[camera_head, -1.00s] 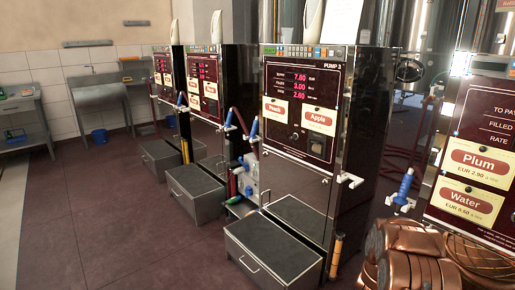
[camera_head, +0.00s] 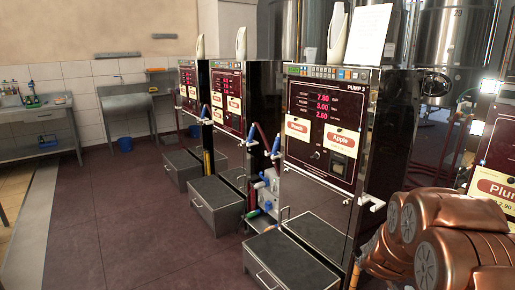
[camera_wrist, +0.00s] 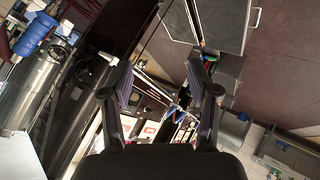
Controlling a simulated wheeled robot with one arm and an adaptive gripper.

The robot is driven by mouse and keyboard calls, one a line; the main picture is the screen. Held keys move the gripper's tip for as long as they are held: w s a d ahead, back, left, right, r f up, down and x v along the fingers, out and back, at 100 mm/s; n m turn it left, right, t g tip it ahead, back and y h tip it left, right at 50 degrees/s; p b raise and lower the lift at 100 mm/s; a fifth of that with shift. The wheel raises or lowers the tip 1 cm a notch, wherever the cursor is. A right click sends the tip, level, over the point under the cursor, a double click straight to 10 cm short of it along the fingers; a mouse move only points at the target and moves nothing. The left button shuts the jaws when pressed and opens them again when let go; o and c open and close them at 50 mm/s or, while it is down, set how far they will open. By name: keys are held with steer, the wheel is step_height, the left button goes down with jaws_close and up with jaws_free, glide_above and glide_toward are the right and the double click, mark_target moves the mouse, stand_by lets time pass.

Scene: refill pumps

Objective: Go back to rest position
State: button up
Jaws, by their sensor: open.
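My gripper (camera_wrist: 160,90) shows in the wrist view with its two dark fingers spread apart and nothing between them. It is not visible in the head view, where only my copper-coloured arm links fill the lower right. The nearest pump (camera_head: 322,135), marked PUMP 3, stands right of the middle in the head view, with Peach and Apple labels and a lit red display. Two more pumps stand in a row behind it, the middle one (camera_head: 228,100) and the far one (camera_head: 188,88). In the wrist view the scene is tilted.
Grey drawer boxes (camera_head: 290,262) stick out at the pumps' feet. A fourth pump (camera_head: 490,185) with a Plum label is cut off at the right edge. A sink counter (camera_head: 40,113) stands at the far left. The dark red floor (camera_head: 120,215) at left is clear.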

steer(key=s+a+r+m+g+y+p, duration=0.15)
steer(key=s+a+r, duration=0.25)
steer(key=s+a, duration=0.4)
steer(key=s+a+r+g+y+p, duration=0.2)
steer(key=s+a+r+g+y, duration=0.15)
steer(key=s+a, duration=0.4)
steer(key=s+a+r+m+g+p, duration=0.1)
steer(key=s+r+g, duration=0.2)
steer(key=s, duration=1.1)
steer(key=s+r+m+g+h+p, duration=0.1)
steer(key=s+r, duration=0.4)
steer(key=s, duration=0.9)
steer(key=shift+a+g, duration=0.35)
steer(key=shift+g, duration=0.55)
